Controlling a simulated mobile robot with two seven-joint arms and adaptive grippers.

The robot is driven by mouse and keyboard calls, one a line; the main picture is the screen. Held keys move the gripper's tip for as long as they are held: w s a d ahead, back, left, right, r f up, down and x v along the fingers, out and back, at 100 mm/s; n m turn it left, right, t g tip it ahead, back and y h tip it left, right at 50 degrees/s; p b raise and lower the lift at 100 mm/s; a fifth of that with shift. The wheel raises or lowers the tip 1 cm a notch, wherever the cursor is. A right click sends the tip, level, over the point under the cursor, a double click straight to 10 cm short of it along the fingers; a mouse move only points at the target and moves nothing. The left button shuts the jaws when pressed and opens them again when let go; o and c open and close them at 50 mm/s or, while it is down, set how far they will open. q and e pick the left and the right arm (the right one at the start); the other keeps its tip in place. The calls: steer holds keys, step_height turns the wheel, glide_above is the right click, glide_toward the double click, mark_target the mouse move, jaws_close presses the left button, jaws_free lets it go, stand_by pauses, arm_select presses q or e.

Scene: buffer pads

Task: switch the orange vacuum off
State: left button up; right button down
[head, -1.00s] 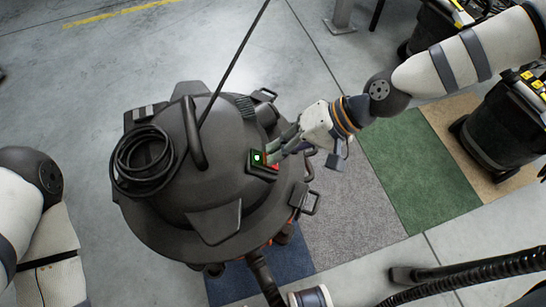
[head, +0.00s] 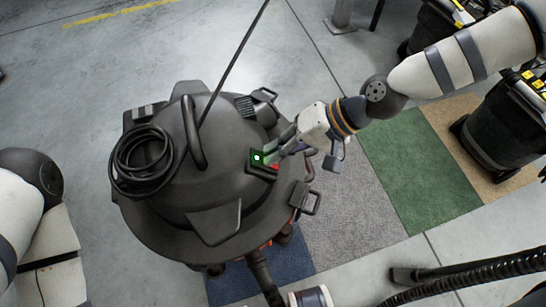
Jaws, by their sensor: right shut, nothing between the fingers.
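The vacuum (head: 180,205) is a big dark grey drum with a domed lid. A little orange shows low on its right side. A small switch panel on the lid's right side has a green part (head: 257,157) with a white spot and a red part (head: 275,167). My right gripper (head: 279,152) is shut and empty, its fingertips at the panel's upper right edge. I cannot tell whether they touch it. Only my left arm shows at the left edge, without its gripper.
A coiled black cable (head: 143,162) and a handle (head: 193,132) sit on the lid. Blue, grey, green and tan floor pads lie to the right. Other dark machines (head: 500,130) stand at right, and a black hose (head: 480,268) lies at lower right.

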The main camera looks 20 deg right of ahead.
arm_select(q)
steer(key=shift+f, duration=0.1)
arm_select(e)
steer(key=shift+a+f, duration=0.15)
steer(key=shift+f, duration=0.05)
arm_select(q)
steer(key=r+p, duration=0.1)
steer(key=w+r+p, duration=0.1)
steer(key=r+p, duration=0.1)
steer(key=shift+w+t, duration=0.25)
steer(key=shift+t, duration=0.05)
arm_select(e)
steer(key=v, duration=0.6)
